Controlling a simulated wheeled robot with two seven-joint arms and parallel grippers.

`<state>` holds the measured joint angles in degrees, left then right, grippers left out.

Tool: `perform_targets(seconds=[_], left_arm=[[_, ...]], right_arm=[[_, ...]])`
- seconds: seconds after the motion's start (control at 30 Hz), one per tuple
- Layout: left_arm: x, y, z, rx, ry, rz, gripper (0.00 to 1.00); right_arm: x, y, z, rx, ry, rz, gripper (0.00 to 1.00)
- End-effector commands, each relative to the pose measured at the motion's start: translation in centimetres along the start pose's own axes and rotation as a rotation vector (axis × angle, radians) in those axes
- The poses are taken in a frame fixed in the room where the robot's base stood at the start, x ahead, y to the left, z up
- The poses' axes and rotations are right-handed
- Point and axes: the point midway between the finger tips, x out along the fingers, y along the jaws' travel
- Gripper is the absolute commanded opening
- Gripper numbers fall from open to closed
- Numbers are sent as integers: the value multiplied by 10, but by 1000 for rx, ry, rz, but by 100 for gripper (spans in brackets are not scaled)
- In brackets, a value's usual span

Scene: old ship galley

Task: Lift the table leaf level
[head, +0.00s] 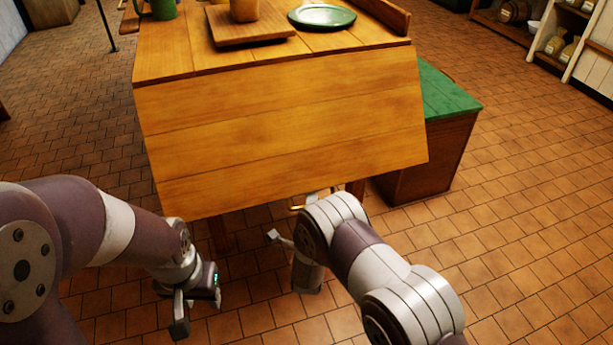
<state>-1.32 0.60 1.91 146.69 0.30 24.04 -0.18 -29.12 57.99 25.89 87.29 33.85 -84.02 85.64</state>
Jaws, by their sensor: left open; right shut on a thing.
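The wooden table leaf (285,115) hangs from the near edge of the table (165,50) and slopes down toward me, not level with the top. My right gripper (307,200) is at the leaf's lower edge, right of its middle, and is shut on it. A small brass-coloured bar (296,208) shows there. My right wrist hides most of the fingers and the exact hold. My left gripper (198,308) is open and empty, low over the floor, in front of and below the leaf's lower left corner, apart from it.
On the tabletop are a wooden board (225,33) with a cup (244,9), a green plate (322,17) and a green mug (163,8). A green-topped bench (440,95) stands close to the leaf's right. The tiled floor (535,230) at right is clear.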

Motion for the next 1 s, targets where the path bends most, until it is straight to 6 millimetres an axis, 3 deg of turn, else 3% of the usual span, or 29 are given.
perform_targets(seconds=[0.03,0.5,0.8,1.0], left_arm=[[-42,0,-5,0,0,0,43],[-232,0,-28,0,0,0,43],[-328,1,-39,0,0,0,43],[-367,1,-44,0,0,0,43]], right_arm=[[-10,-31,-3,-20,-3,46,0],[-96,-152,-40,-191,-2,457,0],[-123,-232,-51,-288,-2,694,0],[-129,-271,-53,-335,-1,812,0]])
